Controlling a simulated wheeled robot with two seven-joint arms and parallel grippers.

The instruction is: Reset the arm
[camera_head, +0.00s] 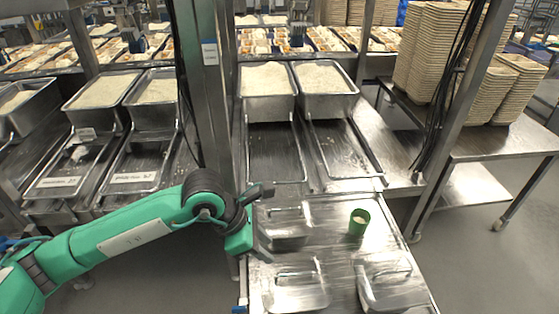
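My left arm is green and reaches in from the left to the near metal table. My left gripper (266,220) is over the table's left edge, beside a lidded metal pan (287,228). Its dark fingers look spread apart, with nothing visible between them. A green cup (357,228) with something pale inside stands upright on the table, to the right of the gripper and apart from it. My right arm and gripper are not in view.
Metal bins of rice (267,79) (322,77) stand behind the table, above sloping metal trays. More lidded pans (297,291) (389,284) are at the front. A steel post (207,80) rises behind my arm. Stacked containers (428,50) stand at right.

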